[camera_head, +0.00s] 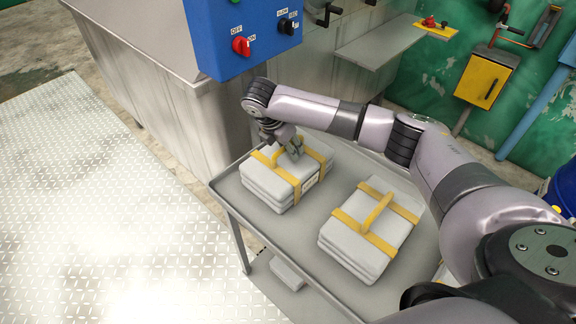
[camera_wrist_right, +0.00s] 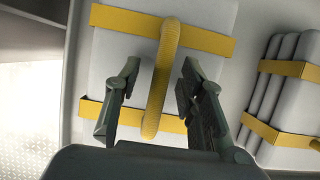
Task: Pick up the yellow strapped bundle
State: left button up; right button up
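Two grey stacked bundles with yellow straps and a yellow handle lie on a grey metal cart. My right gripper (camera_head: 290,147) is at the handle of the left bundle (camera_head: 268,186). In the right wrist view that bundle (camera_wrist_right: 124,62) fills the middle, and its yellow handle (camera_wrist_right: 163,75) runs between the two fingers of my right gripper (camera_wrist_right: 157,90). The fingers are open, with a gap on each side of the handle. The other bundle (camera_head: 372,228) lies to the right on the cart; its edge (camera_wrist_right: 296,95) shows at right in the wrist view. My left gripper is not in view.
The cart top (camera_head: 300,231) has a raised rim, with bare room between the bundles. A small grey block (camera_head: 287,274) is on the lower shelf. A metal tank (camera_head: 160,90) and a blue control box (camera_head: 245,35) stand behind. Patterned metal floor (camera_head: 90,200) is clear at left.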

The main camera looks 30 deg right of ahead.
jog(key=shift+c, duration=0.6)
grip_shut()
dwell(0.3)
jog(key=shift+w+r, duration=0.1)
